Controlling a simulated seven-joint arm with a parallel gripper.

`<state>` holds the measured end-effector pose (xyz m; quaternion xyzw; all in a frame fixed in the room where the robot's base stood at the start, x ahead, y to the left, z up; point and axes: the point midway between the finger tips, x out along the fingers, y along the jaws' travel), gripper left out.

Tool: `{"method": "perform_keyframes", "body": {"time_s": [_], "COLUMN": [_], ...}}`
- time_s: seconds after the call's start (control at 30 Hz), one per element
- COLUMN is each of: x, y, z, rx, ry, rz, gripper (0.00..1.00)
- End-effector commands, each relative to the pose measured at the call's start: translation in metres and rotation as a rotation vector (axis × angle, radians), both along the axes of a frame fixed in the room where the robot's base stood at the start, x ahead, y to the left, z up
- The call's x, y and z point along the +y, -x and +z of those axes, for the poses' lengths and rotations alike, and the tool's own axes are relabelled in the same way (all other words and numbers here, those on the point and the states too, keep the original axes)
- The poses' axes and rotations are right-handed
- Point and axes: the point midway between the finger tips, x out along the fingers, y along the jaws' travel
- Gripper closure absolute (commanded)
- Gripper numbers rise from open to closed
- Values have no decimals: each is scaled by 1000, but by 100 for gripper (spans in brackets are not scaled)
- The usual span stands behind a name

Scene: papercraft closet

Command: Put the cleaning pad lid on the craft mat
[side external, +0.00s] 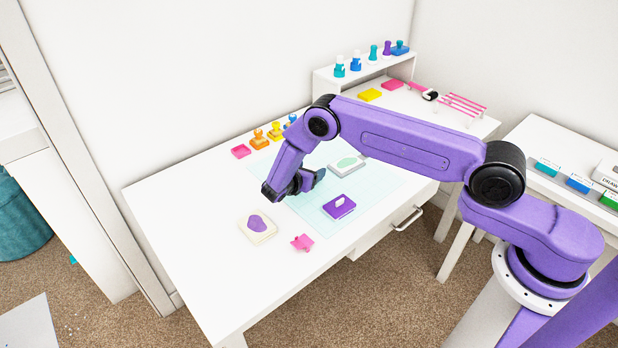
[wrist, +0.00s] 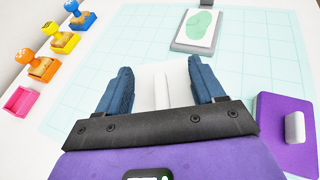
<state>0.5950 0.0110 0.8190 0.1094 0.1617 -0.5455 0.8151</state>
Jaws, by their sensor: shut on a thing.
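My gripper (wrist: 161,82) is shut on a white flat piece with a raised white handle, which I take to be the cleaning pad lid (wrist: 162,92). The lid sits between the two blue fingers in the wrist view. In the side view my gripper (side external: 308,183) is over the craft mat (side external: 385,188), and the lid cannot be made out there. The mat is pale teal with a grid. I cannot tell whether the lid touches it. A grey tray with a green-stained white pad (side external: 348,165) lies on the mat, farther back; it also shows in the wrist view (wrist: 198,28).
A purple block with a white handle (side external: 339,207) lies on the mat, right of my gripper in the wrist view (wrist: 285,145). A cream pad with a purple blot (side external: 258,229) and a pink piece (side external: 302,242) lie near the front. Several stamps (side external: 259,138) stand at the mat's back left.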

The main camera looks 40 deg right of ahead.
Motion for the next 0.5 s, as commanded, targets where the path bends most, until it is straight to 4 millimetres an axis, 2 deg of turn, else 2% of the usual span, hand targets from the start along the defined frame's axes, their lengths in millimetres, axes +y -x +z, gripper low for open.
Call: {"method": "perform_keyframes", "body": {"time_s": [0.03, 0.2, 0.5], "x": [0, 0, 0], "y": [1, 1, 1], "z": [-9, -25, -27], "rx": [5, 2, 2], "ry": [1, 1, 1], "rz": [0, -1, 0], "gripper": [60, 60, 60]}}
